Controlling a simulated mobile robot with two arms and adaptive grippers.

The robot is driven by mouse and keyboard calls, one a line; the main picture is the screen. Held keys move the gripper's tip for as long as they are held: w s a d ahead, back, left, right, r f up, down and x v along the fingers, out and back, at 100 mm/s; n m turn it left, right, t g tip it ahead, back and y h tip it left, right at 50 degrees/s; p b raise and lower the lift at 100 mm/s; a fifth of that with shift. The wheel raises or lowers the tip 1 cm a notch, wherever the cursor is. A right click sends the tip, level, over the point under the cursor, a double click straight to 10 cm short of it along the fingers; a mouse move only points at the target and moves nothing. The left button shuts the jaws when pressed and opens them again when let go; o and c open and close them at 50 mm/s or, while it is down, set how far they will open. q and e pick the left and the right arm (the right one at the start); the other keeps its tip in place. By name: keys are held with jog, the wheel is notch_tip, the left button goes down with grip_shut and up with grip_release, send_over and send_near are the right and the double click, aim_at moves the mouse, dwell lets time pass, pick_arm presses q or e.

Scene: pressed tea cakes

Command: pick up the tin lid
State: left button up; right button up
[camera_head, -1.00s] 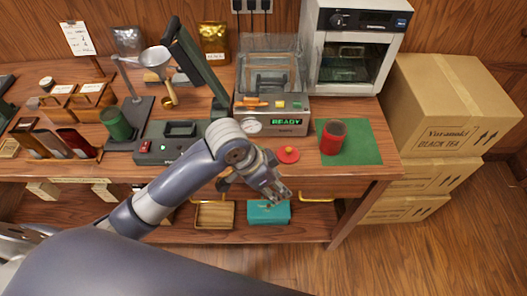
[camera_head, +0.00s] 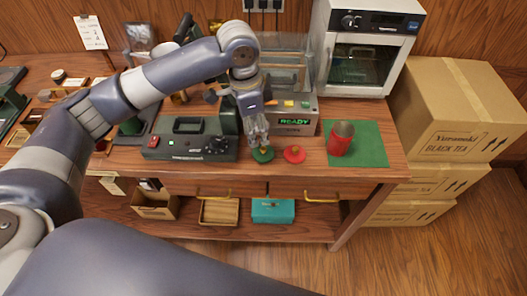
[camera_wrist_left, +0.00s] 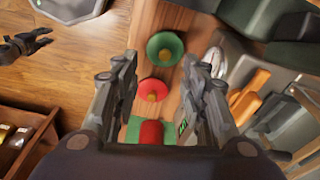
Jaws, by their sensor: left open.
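Two round lids with brass knobs lie on the wooden table near its front edge: a green lid (camera_head: 263,155) and a red lid (camera_head: 294,154). The wrist view also shows the green lid (camera_wrist_left: 165,47) and the red lid (camera_wrist_left: 157,86). My left gripper (camera_head: 259,140) points down just above the green lid; its fingers (camera_wrist_left: 160,60) are apart with nothing held. Contact with the lid cannot be told. A red tin (camera_head: 339,140) stands right of the lids. A dark gripper (camera_wrist_left: 27,45), apparently my right one, shows at the wrist view's left; its jaws are unclear.
The red tin stands on a green mat (camera_head: 371,140). A black scale-like device (camera_head: 190,147) is left of the lids, and a machine reading READY (camera_head: 296,122) stands behind them. A white oven (camera_head: 366,50) is at the back. Cardboard boxes (camera_head: 455,105) stand at the right.

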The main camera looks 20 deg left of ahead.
aim_at(263, 148)
pick_arm(q)
notch_tip(263, 148, down, 3)
jog(key=shift+w+d+f, duration=0.1)
jog(key=shift+d+f, duration=0.05)
jog(key=f, duration=0.1)
jog(key=f+p, duration=0.1)
jog(key=f, duration=0.1)
jog(key=w+f+p, duration=0.1)
jog(key=shift+w+d+f, duration=0.1)
jog(key=shift+d+f, duration=0.2)
jog(key=shift+d, duration=0.05)
jog(key=shift+f, duration=0.35)
grip_shut()
